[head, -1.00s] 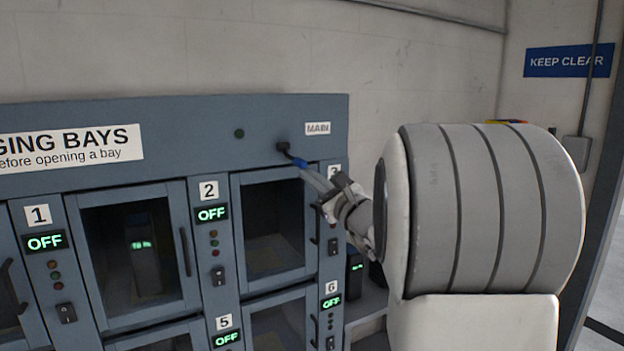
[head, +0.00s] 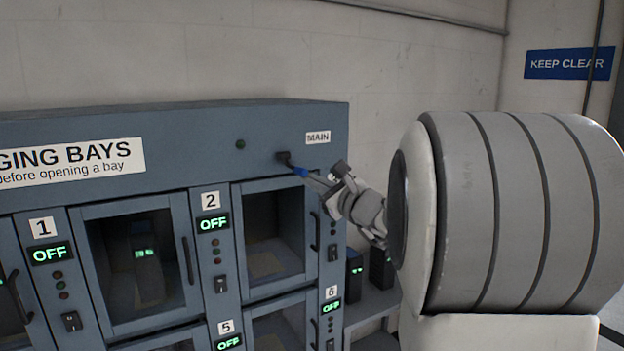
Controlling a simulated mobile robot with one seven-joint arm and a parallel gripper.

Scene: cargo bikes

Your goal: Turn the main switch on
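The main switch (head: 284,158) is a small dark switch with a short lever on the upper panel of the grey-blue cabinet, below and left of the MAIN label (head: 318,138). Its lever sticks out toward the lower right. My gripper (head: 302,172) reaches in from the right, and its blue tip is at or very near the lever's end. I cannot tell whether it touches or holds the lever. The finger gap is too small to see. A dark green lamp (head: 240,144) sits left of the switch and looks unlit.
Bay displays, such as bay 2's (head: 214,222), read OFF. Bay doors (head: 138,262) with handles fill the cabinet below. Dark battery-like boxes (head: 381,268) stand on a shelf right of the cabinet. A KEEP CLEAR sign (head: 569,63) hangs on the wall.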

